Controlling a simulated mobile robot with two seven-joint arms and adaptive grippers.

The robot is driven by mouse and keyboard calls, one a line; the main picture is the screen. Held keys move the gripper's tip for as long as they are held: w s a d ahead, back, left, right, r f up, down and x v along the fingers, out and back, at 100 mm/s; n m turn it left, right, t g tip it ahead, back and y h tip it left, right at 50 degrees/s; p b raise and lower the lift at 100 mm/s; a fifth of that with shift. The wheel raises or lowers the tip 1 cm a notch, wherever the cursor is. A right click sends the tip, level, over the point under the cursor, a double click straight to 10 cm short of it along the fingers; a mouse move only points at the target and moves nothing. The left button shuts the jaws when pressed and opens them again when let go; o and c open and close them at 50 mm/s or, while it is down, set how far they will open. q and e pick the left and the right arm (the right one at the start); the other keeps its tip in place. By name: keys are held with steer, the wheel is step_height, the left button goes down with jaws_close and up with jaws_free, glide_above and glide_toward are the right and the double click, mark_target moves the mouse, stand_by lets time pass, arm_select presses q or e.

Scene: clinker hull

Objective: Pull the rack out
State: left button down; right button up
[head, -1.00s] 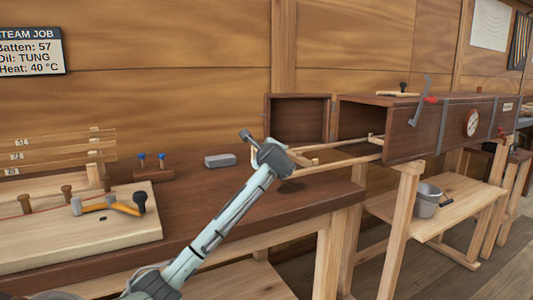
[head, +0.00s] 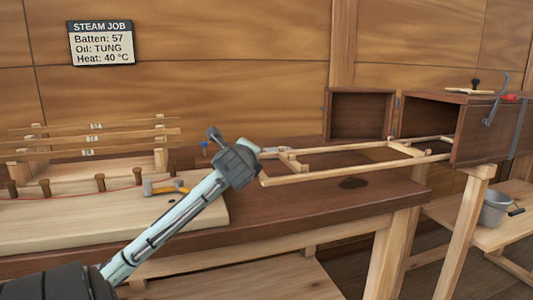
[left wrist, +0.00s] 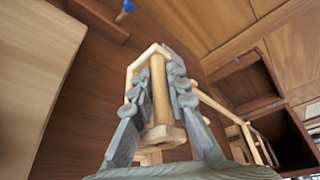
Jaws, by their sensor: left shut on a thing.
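The rack (head: 350,169) is a light wooden frame with two long rails and crosspieces. It reaches out of the dark steam box (head: 488,135) over the bench, its far end at or inside the box mouth. My left gripper (head: 255,160) is at the rack's near left end. In the left wrist view, the fingers (left wrist: 158,100) are closed on the rack's round end bar (left wrist: 160,88), one on each side. The rails run back toward the box opening there. My right gripper is not in view.
The box's door (head: 360,115) stands open beside the mouth. The dark bench (head: 300,218) lies under the rack. A pale board (head: 110,232) with pegs and a yellow-handled tool (head: 165,187) is at left. A bucket (head: 494,208) stands at right.

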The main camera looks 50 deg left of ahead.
arm_select(q)
steer(key=shift+s+a, duration=0.35)
steer(key=shift+s, duration=0.5)
steer(key=c, duration=1.5)
jaws_free()
steer(key=v, duration=0.7)
steer(key=shift+s+d, duration=0.15)
steer(key=shift+d, duration=0.05)
